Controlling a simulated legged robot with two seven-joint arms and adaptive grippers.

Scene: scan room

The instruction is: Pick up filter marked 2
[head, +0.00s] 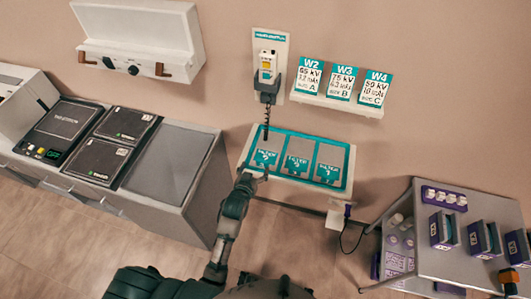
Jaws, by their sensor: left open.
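Three grey filter plates with teal labels lie side by side in a teal-rimmed tray (349,170) on the wall shelf: a left filter (268,142), a middle filter (300,148) and a right filter (330,154). The labels are small and blurred, so I cannot tell for sure which bears the 2. My left gripper (254,178) is open and appears empty at the tray's front left corner, just in front of the left filter. Whether it touches the tray is unclear.
A handset with a coiled cord (267,72) hangs above the tray's left side. Cards W2, W3 and W4 stand on a wall ledge (336,104). A counter (177,158) with flat panels is left; a grey cart (455,262) with purple-trimmed items is right.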

